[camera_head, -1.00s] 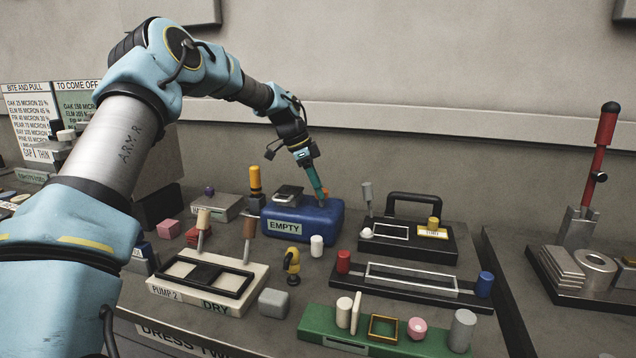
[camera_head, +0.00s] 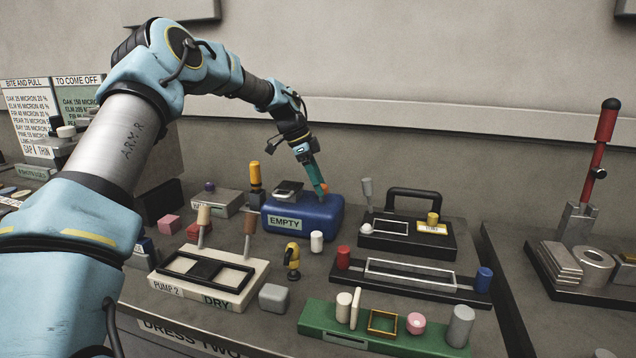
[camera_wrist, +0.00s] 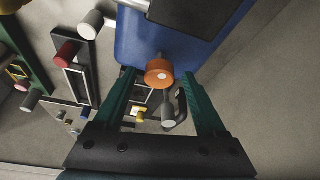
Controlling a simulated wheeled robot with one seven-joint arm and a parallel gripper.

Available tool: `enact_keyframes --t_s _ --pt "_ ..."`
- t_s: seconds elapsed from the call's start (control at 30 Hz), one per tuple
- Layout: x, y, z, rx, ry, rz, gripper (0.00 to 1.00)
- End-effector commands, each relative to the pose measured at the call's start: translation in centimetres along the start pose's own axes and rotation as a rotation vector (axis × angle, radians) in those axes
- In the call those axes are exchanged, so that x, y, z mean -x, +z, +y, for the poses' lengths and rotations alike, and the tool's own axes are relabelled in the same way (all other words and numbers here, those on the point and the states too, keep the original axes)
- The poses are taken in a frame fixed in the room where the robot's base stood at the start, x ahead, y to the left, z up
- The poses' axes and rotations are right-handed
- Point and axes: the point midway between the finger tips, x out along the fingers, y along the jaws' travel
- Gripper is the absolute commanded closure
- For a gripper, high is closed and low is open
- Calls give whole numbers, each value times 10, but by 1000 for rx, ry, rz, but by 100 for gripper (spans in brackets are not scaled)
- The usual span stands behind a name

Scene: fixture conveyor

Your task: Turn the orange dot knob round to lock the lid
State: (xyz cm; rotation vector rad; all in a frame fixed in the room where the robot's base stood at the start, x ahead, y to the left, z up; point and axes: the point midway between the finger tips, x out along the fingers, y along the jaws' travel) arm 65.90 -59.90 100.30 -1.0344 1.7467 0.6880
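The orange knob (camera_wrist: 159,73) has a white dot and stands out from the blue box (camera_wrist: 135,38). In the head view the knob (camera_head: 323,187) shows as a small orange spot at the right end of the blue box (camera_head: 335,220), which bears an EMPTY label. My gripper (camera_wrist: 157,78) is open, its two green fingers on either side of the knob with a gap at each side. In the head view my gripper (camera_head: 319,182) is tilted down over the box's right end. How far the tips reach past the knob is hard to tell.
A dark metal piece (camera_head: 288,186) lies on top of the box. A white cylinder (camera_head: 316,241) and a yellow-and-black knob piece (camera_head: 292,259) stand in front. A black fixture with a handle (camera_head: 414,196) stands to the right, a framed PUMP 2 block (camera_head: 247,285) front left.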

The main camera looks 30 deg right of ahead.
Motion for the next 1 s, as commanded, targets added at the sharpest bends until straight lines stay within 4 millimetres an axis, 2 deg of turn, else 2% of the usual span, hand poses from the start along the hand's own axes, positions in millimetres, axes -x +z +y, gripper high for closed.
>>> enact_keyframes --t_s 0.23,0.37,0.47,0.8,1.0 --pt "0 0 0 1 1 0 24" --pt "7 1 0 1 0 0 24" --pt "20 1 0 1 -2 0 24" --pt "86 1 0 0 -2 0 24" --pt "105 0 0 0 0 0 24"
